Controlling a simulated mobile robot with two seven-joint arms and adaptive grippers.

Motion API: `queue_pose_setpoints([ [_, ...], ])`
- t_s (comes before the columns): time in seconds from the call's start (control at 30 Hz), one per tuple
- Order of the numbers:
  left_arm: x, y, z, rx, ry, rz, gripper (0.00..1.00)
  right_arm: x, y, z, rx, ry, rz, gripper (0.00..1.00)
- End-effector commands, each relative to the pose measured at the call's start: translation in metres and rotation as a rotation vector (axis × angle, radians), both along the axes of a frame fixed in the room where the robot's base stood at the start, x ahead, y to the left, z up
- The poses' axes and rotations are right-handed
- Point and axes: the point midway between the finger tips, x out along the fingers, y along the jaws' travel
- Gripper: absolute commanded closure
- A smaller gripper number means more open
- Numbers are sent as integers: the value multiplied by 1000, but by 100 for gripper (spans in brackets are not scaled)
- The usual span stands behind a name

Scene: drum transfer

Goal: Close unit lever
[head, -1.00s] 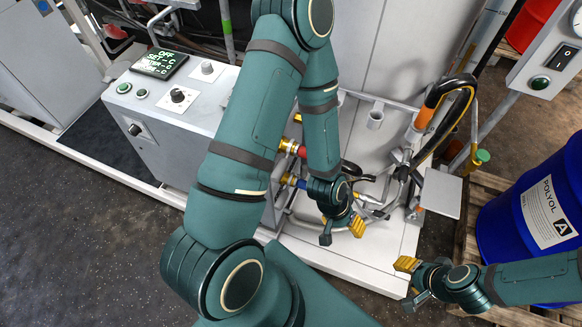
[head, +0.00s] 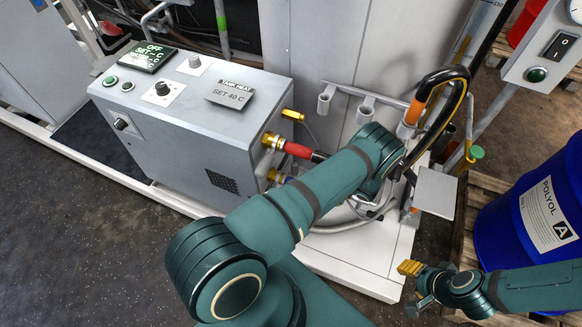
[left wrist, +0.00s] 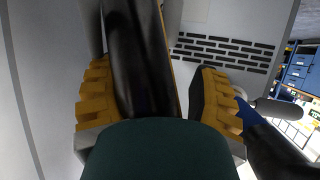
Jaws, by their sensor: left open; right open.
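The grey heater unit (head: 190,130) stands left of centre in the head view. A small yellow lever-like part (head: 292,115) sticks out at its right edge, above a brass fitting (head: 271,140) with a red hose end. A lower brass fitting (head: 275,175) is partly covered by my left arm. My left gripper is hidden behind its arm in the head view. In the left wrist view the left gripper (left wrist: 152,95) is open, its yellow fingers on either side of a thick black hose (left wrist: 135,50). Contact cannot be told. My right gripper (head: 410,286) is open and empty at the lower right.
A black and orange hose (head: 434,90) loops above a small grey plate (head: 435,192). A blue POLYOL drum (head: 535,215) stands on a pallet at the right. A switch box (head: 548,60) is above it. The dark floor (head: 80,230) at left is clear.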

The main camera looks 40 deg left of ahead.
Motion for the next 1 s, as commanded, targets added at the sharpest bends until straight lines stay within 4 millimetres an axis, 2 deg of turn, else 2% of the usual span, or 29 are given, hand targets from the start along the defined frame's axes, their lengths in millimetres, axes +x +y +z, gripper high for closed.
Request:
queue_pose_setpoints([
  [0.13,-4,-4,-6,31,-13,66,39,1,0,-2,0,-2,-1,53],
  [0.27,-7,2,-10,35,-14,82,39,1,0,-3,0,-2,-1,53],
  [0.37,-8,14,-15,36,-14,82,39,1,0,-4,0,-2,-1,53],
  [0.8,-17,91,-48,35,-14,81,39,2,0,-12,-1,-6,-1,53],
  [1.0,-19,114,-56,33,-15,81,39,3,0,-15,-1,-8,-2,53],
])
